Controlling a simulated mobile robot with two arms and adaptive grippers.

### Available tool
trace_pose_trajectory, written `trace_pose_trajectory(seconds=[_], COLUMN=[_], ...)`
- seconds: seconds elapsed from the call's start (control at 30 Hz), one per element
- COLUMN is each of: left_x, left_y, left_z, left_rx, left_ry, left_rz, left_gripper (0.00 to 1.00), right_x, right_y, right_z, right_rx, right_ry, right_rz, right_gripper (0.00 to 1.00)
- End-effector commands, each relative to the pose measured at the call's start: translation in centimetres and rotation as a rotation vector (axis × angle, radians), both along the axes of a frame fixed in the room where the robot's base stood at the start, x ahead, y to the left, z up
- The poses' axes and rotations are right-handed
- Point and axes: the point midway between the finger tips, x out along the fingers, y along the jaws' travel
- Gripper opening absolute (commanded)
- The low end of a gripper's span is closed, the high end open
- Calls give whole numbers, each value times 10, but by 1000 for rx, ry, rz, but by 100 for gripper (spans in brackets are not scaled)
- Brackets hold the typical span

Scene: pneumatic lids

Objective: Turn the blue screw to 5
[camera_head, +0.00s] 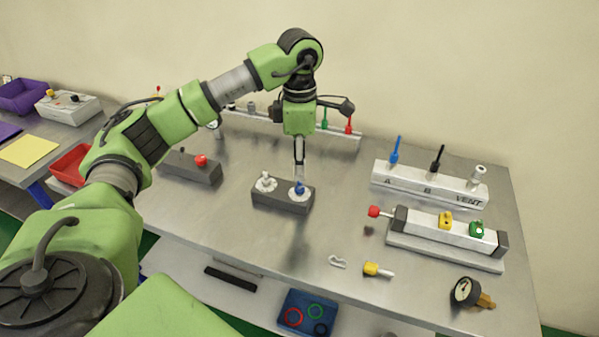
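The blue screw (299,187) stands on a white dial at the right end of a dark grey block (283,203) on the metal table. A second, white screw (265,182) sits on a dial at the block's left end. My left gripper (299,170) points straight down just above the blue screw, its fingers close together. I cannot tell whether the fingertips touch the screw or grip it. The dial numbers are too small to read. My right gripper is not in view.
A block with a red knob (201,160) stands at left. A gauge (466,292), a yellow fitting (377,270) and a clip (338,261) lie in front. Table around the block is clear.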

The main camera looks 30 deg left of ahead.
Motion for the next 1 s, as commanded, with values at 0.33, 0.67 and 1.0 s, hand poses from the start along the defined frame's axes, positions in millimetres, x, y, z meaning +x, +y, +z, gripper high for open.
trace_pose_trajectory(seconds=[0.33,0.67,1.0], left_x=[1,0,0], left_y=[1,0,0], left_z=[72,85,85], left_rx=[1,0,0], left_ry=[-4,-1,-1], left_rz=[1,2,1], left_gripper=[25,25,25], right_x=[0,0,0], right_y=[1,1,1], right_z=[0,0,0], right_rx=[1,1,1], right_ry=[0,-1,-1], right_rz=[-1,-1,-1], right_gripper=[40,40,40])
